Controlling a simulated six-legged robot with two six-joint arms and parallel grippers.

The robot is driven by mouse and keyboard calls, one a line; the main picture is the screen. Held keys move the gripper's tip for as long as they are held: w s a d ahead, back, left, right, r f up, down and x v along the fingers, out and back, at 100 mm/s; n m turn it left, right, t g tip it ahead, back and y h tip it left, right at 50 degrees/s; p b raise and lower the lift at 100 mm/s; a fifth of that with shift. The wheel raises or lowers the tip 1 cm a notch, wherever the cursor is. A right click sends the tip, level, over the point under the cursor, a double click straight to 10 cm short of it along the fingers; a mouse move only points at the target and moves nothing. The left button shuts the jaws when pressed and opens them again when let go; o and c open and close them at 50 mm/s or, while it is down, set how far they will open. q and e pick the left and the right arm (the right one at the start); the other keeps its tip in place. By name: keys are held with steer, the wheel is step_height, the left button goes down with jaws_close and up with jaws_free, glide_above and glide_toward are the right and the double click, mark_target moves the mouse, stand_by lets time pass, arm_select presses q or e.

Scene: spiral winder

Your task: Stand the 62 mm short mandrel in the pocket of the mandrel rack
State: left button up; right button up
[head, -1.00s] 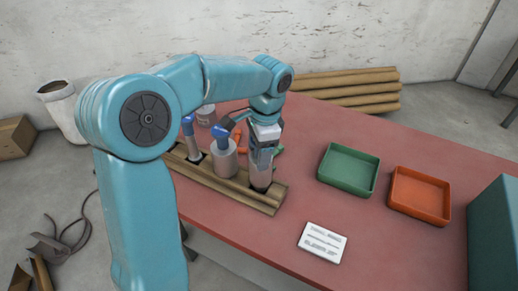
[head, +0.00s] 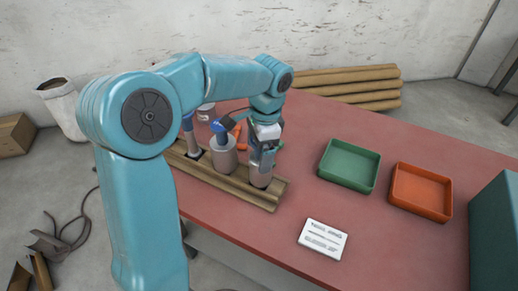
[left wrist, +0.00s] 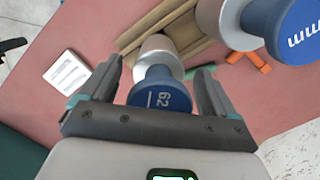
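The 62 mm short mandrel (head: 261,175) stands about upright at the right end pocket of the wooden mandrel rack (head: 230,190). It has a grey metal body and a blue knob marked 62 (left wrist: 160,95). My left gripper (head: 264,152) is above it. In the left wrist view its two fingers (left wrist: 158,85) are open on either side of the knob, with a gap showing at each side. The pocket's bottom is hidden by the mandrel. My right gripper is not in view.
A wider mandrel with a blue knob (head: 224,157) and a thinner one (head: 191,140) stand in the rack to the left. A green tray (head: 349,184), an orange tray (head: 420,210) and a white card (head: 323,239) lie right. The red table between is clear.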

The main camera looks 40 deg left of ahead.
arm_select(q)
step_height(320, 180, up, 16)
steer(key=w+p, duration=0.1)
steer(key=p, duration=0.2)
steer(key=shift+w+d+r, duration=0.15)
steer(key=shift+w+d, duration=0.2)
steer(key=shift+d, duration=0.05)
stand_by(0.4)
